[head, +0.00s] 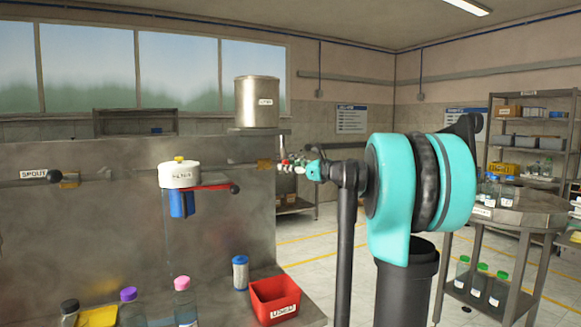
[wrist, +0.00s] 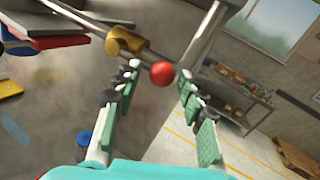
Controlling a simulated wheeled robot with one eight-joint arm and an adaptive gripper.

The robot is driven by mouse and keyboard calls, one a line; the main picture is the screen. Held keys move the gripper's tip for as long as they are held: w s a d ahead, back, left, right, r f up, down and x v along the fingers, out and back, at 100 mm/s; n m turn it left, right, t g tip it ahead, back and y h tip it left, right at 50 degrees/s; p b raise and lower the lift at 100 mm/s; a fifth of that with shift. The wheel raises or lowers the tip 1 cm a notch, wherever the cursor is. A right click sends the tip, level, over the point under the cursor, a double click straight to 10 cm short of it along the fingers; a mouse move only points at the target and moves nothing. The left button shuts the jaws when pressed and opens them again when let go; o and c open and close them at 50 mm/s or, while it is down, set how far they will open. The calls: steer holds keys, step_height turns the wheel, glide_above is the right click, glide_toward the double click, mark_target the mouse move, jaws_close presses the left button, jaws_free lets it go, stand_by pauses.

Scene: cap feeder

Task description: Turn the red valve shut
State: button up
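The valve shows in the wrist view as a brass body (wrist: 122,42) on a metal pipe, with a red ball knob (wrist: 162,74). My gripper (wrist: 158,78) is open, one finger on each side of the knob in this view. I cannot tell whether either finger touches it. In the head view my gripper (head: 291,166) is at the right end of the grey panel, close to the brass body (head: 264,165). There the red knob (head: 285,162) is tiny and partly covered by the fingers. The valve's lever is hard to make out.
A white filter housing (head: 180,176) with a red bar (head: 215,187) is on the panel, left of my gripper. A steel tank (head: 257,102) stands above. A red bin (head: 274,299) and several bottles stand on the bench below.

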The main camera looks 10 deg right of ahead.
jaws_close()
steer(key=shift+r, duration=0.15)
stand_by(0.4)
steer(key=s+a+r+n+h, duration=0.2)
steer(key=a+r+n+h, duration=0.5)
steer(key=n, duration=0.6)
steer(key=shift+s+a+r+n+g, duration=0.3)
steer(key=shift+s+g, duration=0.05)
steer(key=shift+g, duration=0.05)
stand_by(0.4)
stand_by(0.4)
